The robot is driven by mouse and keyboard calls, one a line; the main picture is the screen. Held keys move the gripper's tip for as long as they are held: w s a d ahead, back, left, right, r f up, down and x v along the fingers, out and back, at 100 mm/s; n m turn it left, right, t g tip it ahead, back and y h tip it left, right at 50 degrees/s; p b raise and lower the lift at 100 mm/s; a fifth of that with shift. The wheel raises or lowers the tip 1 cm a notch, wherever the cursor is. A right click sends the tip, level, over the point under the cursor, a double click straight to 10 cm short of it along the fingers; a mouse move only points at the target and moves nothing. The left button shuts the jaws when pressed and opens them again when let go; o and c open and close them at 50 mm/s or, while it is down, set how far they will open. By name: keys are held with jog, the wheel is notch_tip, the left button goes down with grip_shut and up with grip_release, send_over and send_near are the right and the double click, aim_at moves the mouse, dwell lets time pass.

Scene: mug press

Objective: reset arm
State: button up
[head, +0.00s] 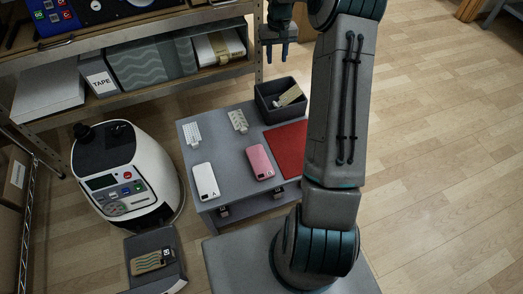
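My gripper (277,57) hangs at the top centre of the head view, pointing down. Its two fingers are apart with nothing between them. It is above and beyond the far edge of the small grey table (228,157), touching nothing that I can see. My arm rises from its base at the bottom right and reaches up out of the top of the picture, so part of it is out of view.
The table bears a white phone case (205,180), a pink one (261,162), a red mat (287,147) and a dark bin (268,101). A white machine (128,175) stands left, its tray (170,282) holding a patterned item (148,261).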

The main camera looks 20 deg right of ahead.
jog(key=shift+r, duration=0.25)
jog(key=s+a+r+p, duration=0.3)
jog(key=s+r+p, duration=0.2)
jog(key=r, duration=0.4)
jog(key=s+a+r+n+t+h+p, duration=0.1)
jog(key=s+a+r+p, duration=0.2)
jog(key=s+r+p, duration=0.45)
jog(key=s+a+r+p, duration=0.2)
jog(key=a+r+p, duration=0.1)
jog(key=r, duration=0.7)
jog(key=s+a+r+t+p, duration=0.1)
jog(key=s+a+r+p, duration=0.1)
jog(key=s+r+p, duration=0.5)
jog(key=s+a+r+y+p, duration=0.1)
jog(key=s+a+r+p, duration=0.2)
jog(key=s+r+p, duration=0.4)
jog(key=s+p, duration=0.1)
jog(key=s, duration=0.4)
jog(key=shift+s+r+t, duration=0.35)
jog(key=shift+s+t, duration=0.05)
jog(key=shift+s, duration=0.1)
